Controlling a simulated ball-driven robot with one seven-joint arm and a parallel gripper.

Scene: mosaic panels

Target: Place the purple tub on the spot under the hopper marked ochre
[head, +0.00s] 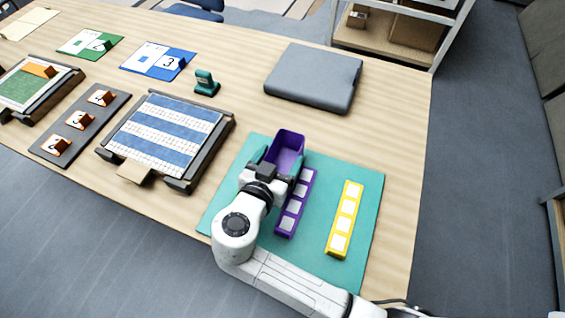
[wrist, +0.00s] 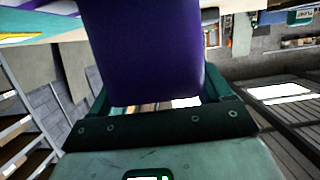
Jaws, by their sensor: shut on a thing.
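The purple tub (head: 290,140) is an open box over the back part of the teal mat (head: 228,185). My gripper (head: 281,161) is shut on it, with a green finger at each side. In the wrist view the tub (wrist: 145,50) fills the top middle between the green fingers (wrist: 155,100). I cannot tell how far the tub is above the mat. I see no hopper or ochre mark that I can make out in either view.
A purple strip (head: 296,204) and a yellow strip (head: 345,220) with white squares lie on the mat. A grey case (head: 313,75) lies behind. A blue-and-white striped panel (head: 165,130) and a dark rack of orange-white blocks (head: 81,122) are left. Wood is bare right of the case.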

